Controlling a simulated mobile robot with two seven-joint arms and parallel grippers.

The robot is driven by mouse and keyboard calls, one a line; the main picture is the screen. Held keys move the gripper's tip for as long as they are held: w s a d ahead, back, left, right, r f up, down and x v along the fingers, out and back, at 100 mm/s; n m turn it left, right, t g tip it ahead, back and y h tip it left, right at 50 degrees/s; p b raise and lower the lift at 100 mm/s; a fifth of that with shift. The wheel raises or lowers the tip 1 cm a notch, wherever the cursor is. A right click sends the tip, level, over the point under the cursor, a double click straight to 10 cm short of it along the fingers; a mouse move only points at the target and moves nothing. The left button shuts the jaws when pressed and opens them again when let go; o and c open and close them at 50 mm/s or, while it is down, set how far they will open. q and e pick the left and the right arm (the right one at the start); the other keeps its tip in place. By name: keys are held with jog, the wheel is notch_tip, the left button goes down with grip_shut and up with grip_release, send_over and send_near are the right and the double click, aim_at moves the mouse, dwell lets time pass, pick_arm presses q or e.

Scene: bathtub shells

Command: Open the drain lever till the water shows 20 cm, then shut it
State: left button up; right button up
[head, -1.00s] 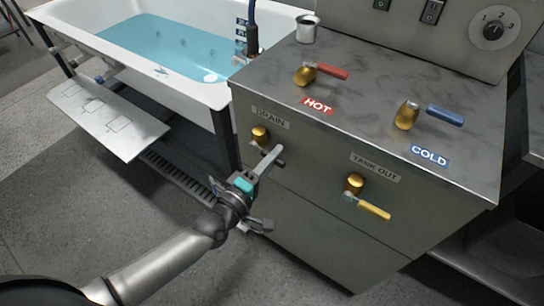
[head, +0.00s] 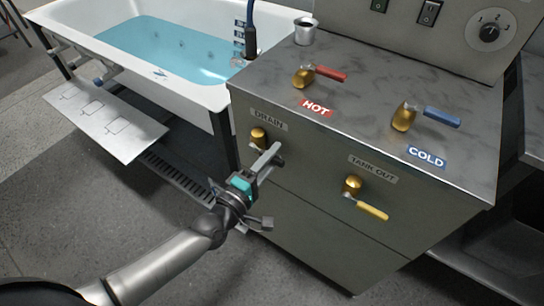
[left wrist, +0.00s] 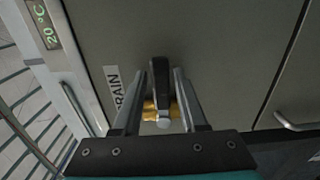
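The brass drain valve (head: 258,136) is on the grey cabinet's front, below the DRAIN label. In the left wrist view its dark lever (left wrist: 159,78) lies between my two fingers, with brass (left wrist: 150,108) behind it. My left gripper (head: 268,158) is at this valve; the wrist view shows its fingers (left wrist: 158,74) apart, with narrow gaps beside the lever. In the head view my gripper largely hides the lever. Blue water (head: 165,48) stands in the white bathtub (head: 215,98). A strip of blue markers (head: 239,38) is at the tub's near end; its figures are unreadable. My right gripper is out of view.
The TANK OUT valve (head: 352,185) with a yellow lever is to the right. HOT (head: 303,77) and COLD (head: 404,117) valves and a metal cup (head: 304,32) are on the cabinet top. A display (left wrist: 48,28) reads 20 °C. A pale panel (head: 105,122) juts out beside the tub.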

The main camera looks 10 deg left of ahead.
pick_arm(q)
jog(key=shift+o, duration=0.8)
jog(key=shift+s, duration=0.15)
jog(key=p+v, duration=0.2)
jog(key=v, duration=1.3)
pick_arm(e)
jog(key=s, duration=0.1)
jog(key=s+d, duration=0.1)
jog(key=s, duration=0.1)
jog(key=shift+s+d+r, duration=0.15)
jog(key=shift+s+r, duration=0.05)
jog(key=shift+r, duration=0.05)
